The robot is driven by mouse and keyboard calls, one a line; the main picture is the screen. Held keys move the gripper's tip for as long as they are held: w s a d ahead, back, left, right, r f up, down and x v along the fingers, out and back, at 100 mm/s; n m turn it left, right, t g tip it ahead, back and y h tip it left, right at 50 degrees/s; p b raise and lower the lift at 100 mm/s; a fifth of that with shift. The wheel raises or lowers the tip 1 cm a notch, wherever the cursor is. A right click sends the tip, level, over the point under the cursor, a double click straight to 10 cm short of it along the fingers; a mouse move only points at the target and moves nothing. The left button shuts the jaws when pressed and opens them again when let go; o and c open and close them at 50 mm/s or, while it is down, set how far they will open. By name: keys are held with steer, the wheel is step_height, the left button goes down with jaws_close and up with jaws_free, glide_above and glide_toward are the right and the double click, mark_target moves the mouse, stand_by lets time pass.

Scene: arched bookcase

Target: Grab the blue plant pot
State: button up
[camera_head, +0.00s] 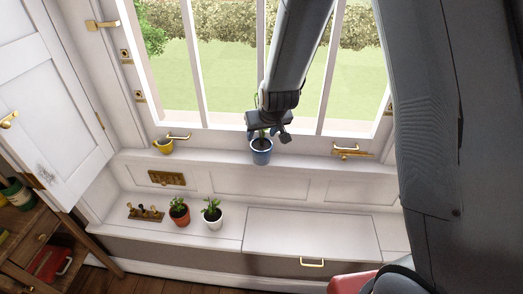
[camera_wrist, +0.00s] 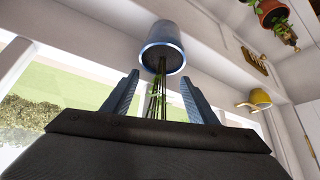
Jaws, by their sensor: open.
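The blue plant pot (camera_head: 261,154) stands on the window sill, below my gripper (camera_head: 268,130) in the head view. In the wrist view, which looks upside down, the blue pot (camera_wrist: 162,38) is at the top centre, with dark soil and thin green stems. My gripper (camera_wrist: 159,78) is open, its two fingers on either side of the stems. The fingertips are close to the pot's rim and appear apart from it. In the head view my gripper hides part of the plant.
An orange pot (camera_head: 180,215) and a white pot (camera_head: 212,222) with plants stand on the lower bench (camera_head: 310,230), beside a brass hook rack (camera_head: 146,213). The window (camera_head: 230,75) is just behind.

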steer(key=shift+w+f, duration=0.2)
steer(key=shift+f, duration=0.05)
jaws_close()
steer(key=shift+r, duration=0.15)
stand_by(0.4)
